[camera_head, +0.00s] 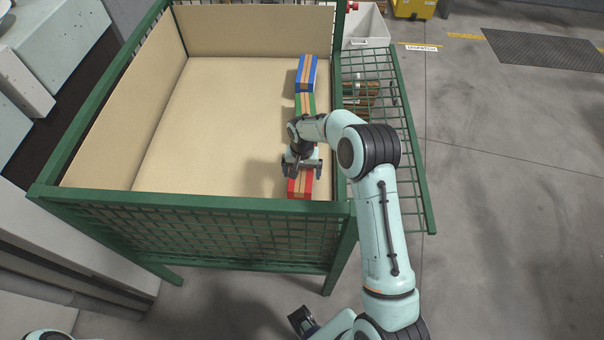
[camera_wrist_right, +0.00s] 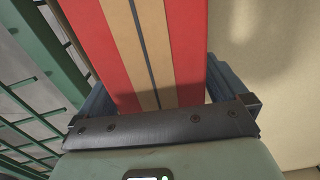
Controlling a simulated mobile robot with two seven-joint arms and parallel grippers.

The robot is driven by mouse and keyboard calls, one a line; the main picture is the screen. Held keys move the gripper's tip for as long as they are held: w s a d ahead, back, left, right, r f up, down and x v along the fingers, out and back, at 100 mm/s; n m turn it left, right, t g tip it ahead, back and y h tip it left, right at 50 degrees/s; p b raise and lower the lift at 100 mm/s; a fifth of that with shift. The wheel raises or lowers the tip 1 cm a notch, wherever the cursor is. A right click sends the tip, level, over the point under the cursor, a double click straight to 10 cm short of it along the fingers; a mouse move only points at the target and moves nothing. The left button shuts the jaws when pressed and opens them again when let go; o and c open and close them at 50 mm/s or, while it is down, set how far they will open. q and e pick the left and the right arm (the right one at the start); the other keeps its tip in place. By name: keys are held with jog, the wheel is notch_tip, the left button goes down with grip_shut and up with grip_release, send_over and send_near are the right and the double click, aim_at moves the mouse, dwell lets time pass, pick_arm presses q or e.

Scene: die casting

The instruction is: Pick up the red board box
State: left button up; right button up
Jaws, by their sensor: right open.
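The red board box (camera_head: 300,188), red with tan bands, lies in the near right corner of the lined bin, partly covered by my right gripper (camera_head: 302,165). In the right wrist view the red box (camera_wrist_right: 188,45) fills the upper middle, its end running down behind the gripper's dark front bar. My right gripper (camera_wrist_right: 165,100) is open, with one finger on each side of the box. Whether the fingers touch the box cannot be told.
A green box (camera_head: 305,102) and a blue box (camera_head: 306,74) lie in line beyond the red one. The bin's green mesh frame (camera_head: 200,235) and right side panel (camera_head: 412,165) stand close by. The tan bin floor (camera_head: 215,120) to the left is clear.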

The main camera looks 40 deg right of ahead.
jog(key=c, duration=1.4)
jog(key=shift+r, duration=0.1)
jog(key=shift+c, duration=0.9)
